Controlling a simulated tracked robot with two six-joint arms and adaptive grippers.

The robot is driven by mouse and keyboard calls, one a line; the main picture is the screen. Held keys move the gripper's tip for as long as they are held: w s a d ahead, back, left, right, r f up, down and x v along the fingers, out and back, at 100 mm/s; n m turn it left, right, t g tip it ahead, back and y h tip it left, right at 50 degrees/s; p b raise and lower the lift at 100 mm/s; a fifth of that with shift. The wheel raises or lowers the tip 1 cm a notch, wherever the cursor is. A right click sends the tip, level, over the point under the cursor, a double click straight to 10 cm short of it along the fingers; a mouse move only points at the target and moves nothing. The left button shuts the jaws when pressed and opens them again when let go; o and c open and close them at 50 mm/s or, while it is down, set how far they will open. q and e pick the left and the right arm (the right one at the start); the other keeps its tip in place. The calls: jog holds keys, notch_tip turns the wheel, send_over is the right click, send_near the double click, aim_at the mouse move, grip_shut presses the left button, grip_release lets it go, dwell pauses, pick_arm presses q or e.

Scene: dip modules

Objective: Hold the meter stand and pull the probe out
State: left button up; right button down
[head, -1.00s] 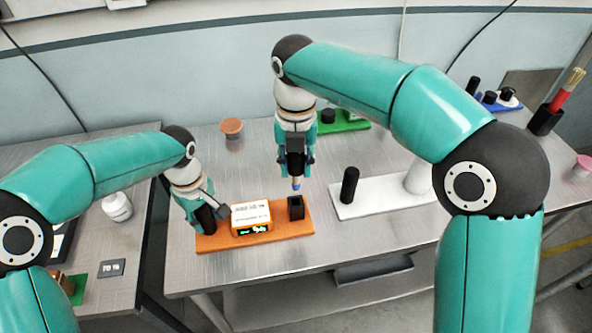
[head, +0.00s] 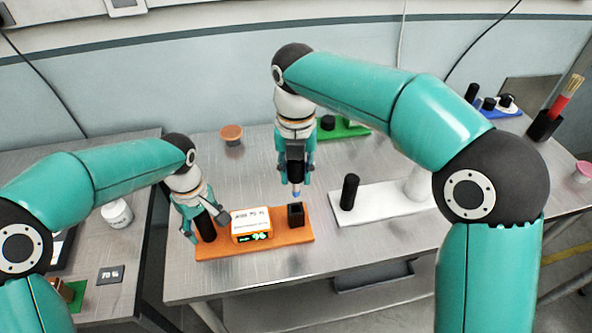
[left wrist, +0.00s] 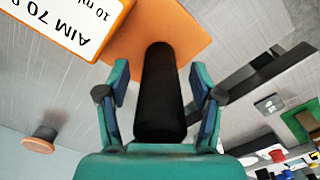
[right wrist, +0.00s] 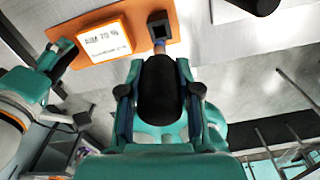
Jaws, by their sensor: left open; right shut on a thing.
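The meter stand is an orange base (head: 275,238) on the table. It carries an orange meter (head: 252,224) with a white label and lit green digits, an upright black post (head: 207,228) at its left and a black square socket (head: 296,214) at its right. My left gripper (head: 205,226) is open, its fingers either side of the post; the left wrist view shows gaps beside the post (left wrist: 160,90). My right gripper (head: 295,176) is shut on the probe, whose black handle (right wrist: 160,90) fills the right wrist view. The probe's bluish tip (head: 297,193) shows just above the socket, pointing down.
A white base (head: 375,205) with a black post stands right of the orange base. A green base (head: 345,128) and an orange-brown round pot (head: 231,134) are behind. A side table with a white jar (head: 117,213) is at left. Table between pot and orange base is clear.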

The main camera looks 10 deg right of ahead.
pick_arm(q)
jog(key=shift+r, duration=0.15)
pick_arm(e)
jog(key=shift+r, duration=0.1)
pick_arm(q)
jog(key=shift+r+p, duration=2.5)
jog(key=shift+r, duration=1.15)
pick_arm(e)
jog(key=shift+r, duration=2.4)
pick_arm(q)
jog(key=shift+r+p, duration=0.85)
jog(key=shift+r, duration=0.6)
pick_arm(e)
jog(key=shift+r, duration=0.9)
pick_arm(q)
notch_tip(320, 180, up, 6)
